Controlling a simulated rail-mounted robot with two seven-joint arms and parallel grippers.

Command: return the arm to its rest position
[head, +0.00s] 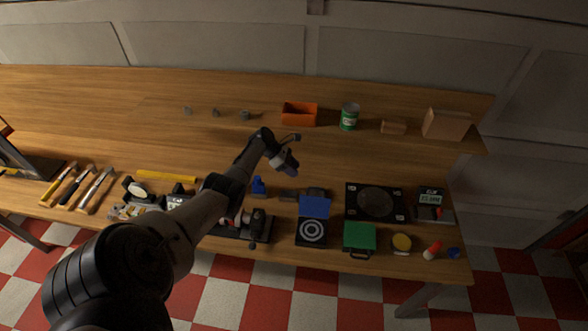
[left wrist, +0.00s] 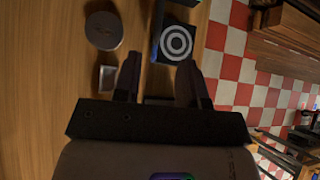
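My left arm reaches in from the lower left in the head view. Its gripper (head: 287,163) hangs over the middle of the wooden workbench (head: 330,163), apart from the bench items. In the left wrist view, the two dark fingers of this gripper (left wrist: 159,68) stand apart, with nothing held between them. A black case with white rings and a raised blue lid (head: 312,229) lies beyond the fingers; it also shows in the left wrist view (left wrist: 176,44). My right gripper is in neither view.
An orange bin (head: 299,120), a green can (head: 349,117) and wooden blocks (head: 446,124) stand at the back. A black plate with a disc (head: 376,201), a green case (head: 359,237) and a scale (head: 429,198) are at right. Hammers (head: 72,187) lie left. The back-left bench is largely clear.

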